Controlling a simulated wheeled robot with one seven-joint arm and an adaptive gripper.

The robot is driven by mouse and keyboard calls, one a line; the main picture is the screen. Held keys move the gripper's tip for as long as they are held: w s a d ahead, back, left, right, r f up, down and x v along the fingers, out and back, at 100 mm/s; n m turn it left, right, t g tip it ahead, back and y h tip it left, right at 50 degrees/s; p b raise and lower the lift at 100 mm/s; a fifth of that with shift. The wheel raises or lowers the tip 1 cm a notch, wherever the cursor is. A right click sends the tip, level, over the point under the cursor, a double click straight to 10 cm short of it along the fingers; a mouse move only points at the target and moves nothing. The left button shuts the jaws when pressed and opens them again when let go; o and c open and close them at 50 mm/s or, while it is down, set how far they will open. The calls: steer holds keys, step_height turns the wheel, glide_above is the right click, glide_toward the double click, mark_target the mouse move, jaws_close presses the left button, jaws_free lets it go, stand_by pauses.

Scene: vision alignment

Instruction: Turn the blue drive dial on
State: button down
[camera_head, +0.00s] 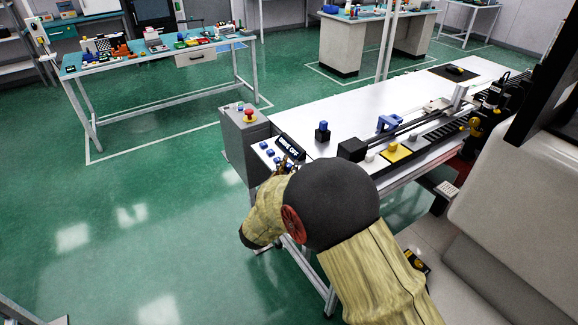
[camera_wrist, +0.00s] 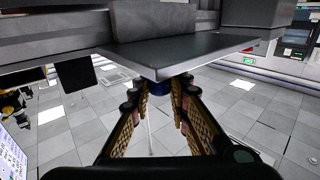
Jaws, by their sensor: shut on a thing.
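The control panel (camera_head: 262,152) sits at the near left end of the long white table, with several small blue controls on its face. A black sign (camera_head: 290,146) on it seems to read "DRIVE OFF". My gripper (camera_head: 284,164) is at the panel, just below the sign, mostly hidden behind my arm in the head view. In the wrist view my gripper (camera_wrist: 161,88) has its fingertips closed around the blue dial (camera_wrist: 178,86), under the edge of a dark plate. Only a little of the dial shows, and its pointer is hidden.
A grey box with a red emergency button (camera_head: 249,114) stands left of the panel. A black block with a blue top (camera_head: 322,132) and a rail with a yellow block (camera_head: 397,151) are on the white table (camera_head: 350,108). Green floor at left is clear.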

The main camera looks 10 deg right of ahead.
steer(key=m+g+h+p, duration=0.3)
steer(key=m+g+h, duration=0.2)
steer(key=g+h, duration=0.1)
steer(key=shift+m, duration=0.3)
steer(key=shift+w+r, duration=0.1)
steer(key=c, duration=1.7)
jaws_free()
steer(key=shift+g, duration=0.4)
steer(key=shift+o, duration=0.2)
steer(key=v, duration=1.2)
steer(key=shift+f, duration=0.25)
